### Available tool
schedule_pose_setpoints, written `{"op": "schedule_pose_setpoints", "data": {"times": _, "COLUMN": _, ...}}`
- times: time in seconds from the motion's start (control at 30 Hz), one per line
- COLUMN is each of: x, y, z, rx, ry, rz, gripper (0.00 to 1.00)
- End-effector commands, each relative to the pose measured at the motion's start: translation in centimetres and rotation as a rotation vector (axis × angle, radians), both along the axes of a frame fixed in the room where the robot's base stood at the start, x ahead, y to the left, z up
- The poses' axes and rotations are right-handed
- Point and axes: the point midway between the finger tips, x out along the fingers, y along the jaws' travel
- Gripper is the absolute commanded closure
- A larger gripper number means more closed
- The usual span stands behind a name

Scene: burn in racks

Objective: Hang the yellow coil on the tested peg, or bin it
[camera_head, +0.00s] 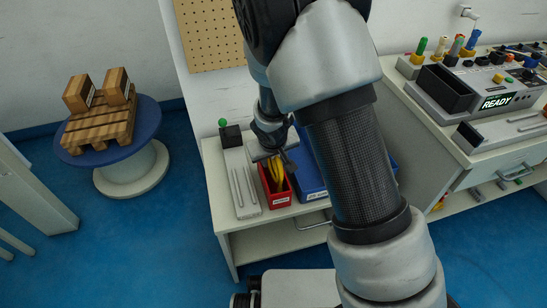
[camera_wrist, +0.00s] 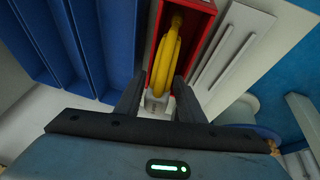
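The yellow coil (camera_head: 279,170) lies in a small red bin (camera_head: 278,200) on the white bench. In the wrist view the coil (camera_wrist: 167,55) stretches along the inside of the red bin (camera_wrist: 198,25), with a pale end piece between my fingers. My gripper (camera_wrist: 157,90) is over the near end of the bin; its two fingers are apart, one on each side of the coil's near end, with a gap visible on the left. In the head view my gripper (camera_head: 277,152) is just above the bin, partly hidden by my arm. I cannot make out the tested peg.
A blue tray (camera_head: 308,180) lies right of the bin, and a grey slotted plate (camera_head: 242,185) left of it. A pegboard (camera_head: 208,35) stands behind. A tester showing READY (camera_head: 495,102) is on the right bench. A round blue table (camera_head: 148,125) holds a pallet with boxes.

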Motion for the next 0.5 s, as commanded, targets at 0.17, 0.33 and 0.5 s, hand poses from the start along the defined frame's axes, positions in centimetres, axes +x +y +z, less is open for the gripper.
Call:
{"op": "schedule_pose_setpoints", "data": {"times": 0.17, "x": 0.0, "y": 0.0, "z": 0.0, "rx": 0.000, "ry": 0.000, "rz": 0.000, "gripper": 0.61}}
{"op": "schedule_pose_setpoints", "data": {"times": 0.33, "x": -0.1, "y": 0.0, "z": 0.2, "rx": 0.000, "ry": 0.000, "rz": 0.000, "gripper": 0.61}}
{"op": "schedule_pose_setpoints", "data": {"times": 0.5, "x": -0.8, "y": 0.1, "z": 2.3, "rx": 0.002, "ry": -0.002, "rz": 0.000, "gripper": 0.61}}
